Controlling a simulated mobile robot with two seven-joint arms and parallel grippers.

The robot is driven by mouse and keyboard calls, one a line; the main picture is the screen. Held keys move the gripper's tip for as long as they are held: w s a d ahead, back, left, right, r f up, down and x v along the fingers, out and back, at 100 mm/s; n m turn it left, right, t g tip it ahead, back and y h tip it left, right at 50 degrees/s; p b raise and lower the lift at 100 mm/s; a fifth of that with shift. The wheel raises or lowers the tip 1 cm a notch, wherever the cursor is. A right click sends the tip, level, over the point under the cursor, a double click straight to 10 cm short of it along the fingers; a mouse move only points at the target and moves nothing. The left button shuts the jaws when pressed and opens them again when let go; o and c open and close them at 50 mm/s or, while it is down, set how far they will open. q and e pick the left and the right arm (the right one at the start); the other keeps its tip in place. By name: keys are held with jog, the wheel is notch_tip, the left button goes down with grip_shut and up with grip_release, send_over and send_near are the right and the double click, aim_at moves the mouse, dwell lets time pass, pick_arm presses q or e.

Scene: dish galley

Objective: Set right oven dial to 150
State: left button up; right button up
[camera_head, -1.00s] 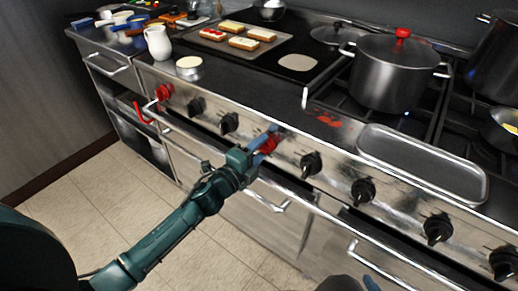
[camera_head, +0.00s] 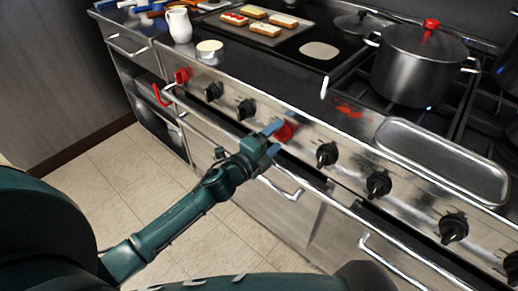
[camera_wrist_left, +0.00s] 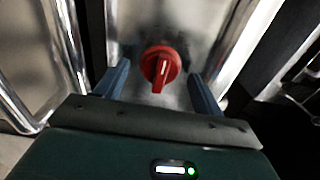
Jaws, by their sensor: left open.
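Two red dials show on the steel oven front: the left one (camera_head: 183,75) and the right one (camera_head: 284,132). My left gripper (camera_head: 270,139) is open and empty, just in front of the right red dial. In the left wrist view the red dial (camera_wrist_left: 160,66) sits between and beyond the two blue fingers, apart from both. I cannot read any numbers around the dial. My right gripper is not in view.
Black knobs (camera_head: 327,153) flank the right red dial along the panel. A long steel rail (camera_head: 330,195) runs below the dials. A pot (camera_head: 420,68) and a steel tray (camera_head: 440,160) stand on the cooktop above. The floor at left is clear.

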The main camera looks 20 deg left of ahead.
pick_arm(q)
jog(key=v, duration=1.2)
jog(key=shift+s+b, duration=0.15)
jog(key=shift+b, duration=0.2)
jog(key=shift+a, duration=0.1)
